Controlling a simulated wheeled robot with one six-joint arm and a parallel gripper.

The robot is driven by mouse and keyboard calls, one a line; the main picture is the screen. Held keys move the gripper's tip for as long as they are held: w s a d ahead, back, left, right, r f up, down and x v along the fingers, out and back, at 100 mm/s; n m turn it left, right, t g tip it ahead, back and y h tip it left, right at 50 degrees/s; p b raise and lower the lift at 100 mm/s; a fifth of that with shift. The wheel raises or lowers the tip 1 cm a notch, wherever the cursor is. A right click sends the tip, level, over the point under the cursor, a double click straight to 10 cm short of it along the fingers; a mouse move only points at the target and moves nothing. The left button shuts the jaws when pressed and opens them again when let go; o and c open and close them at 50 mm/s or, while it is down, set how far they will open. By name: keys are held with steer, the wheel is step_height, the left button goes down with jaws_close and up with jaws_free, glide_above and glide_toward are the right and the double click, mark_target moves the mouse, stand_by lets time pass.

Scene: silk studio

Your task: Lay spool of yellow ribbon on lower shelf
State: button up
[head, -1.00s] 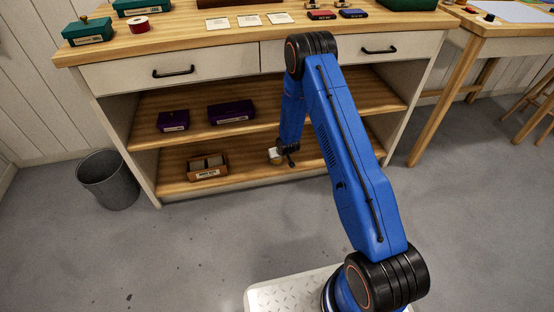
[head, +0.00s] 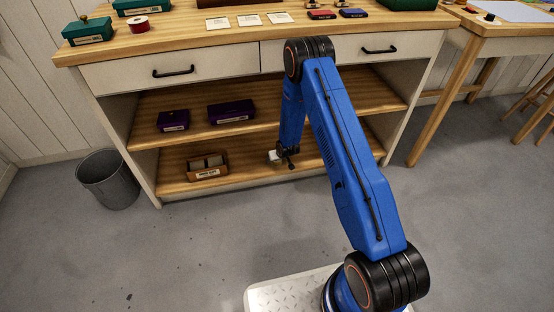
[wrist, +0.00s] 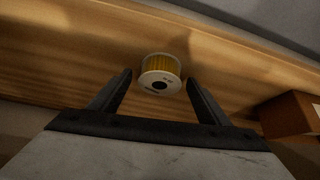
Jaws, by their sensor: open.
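The spool of yellow ribbon (wrist: 161,75), with white flanges and a dark centre hole, rests on the wooden lower shelf (wrist: 75,65) in the wrist view. My gripper (wrist: 159,80) is open, with one dark finger on each side of the spool near the tips. A gap shows between the spool and each finger, so it is not gripped. In the head view my gripper (head: 283,157) is low at the lower shelf (head: 246,168); the spool is too small and covered there to make out clearly.
A wooden box (head: 207,166) stands left on the lower shelf; it also shows in the wrist view (wrist: 291,114). Two purple boxes, one left (head: 173,121) and one right (head: 231,112), are on the shelf above. A grey bin (head: 108,180) stands on the floor at left.

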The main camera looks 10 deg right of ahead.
steer(key=a+v, duration=0.1)
steer(key=v, duration=1.1)
steer(key=shift+d, duration=0.4)
steer(key=shift+s, duration=0.1)
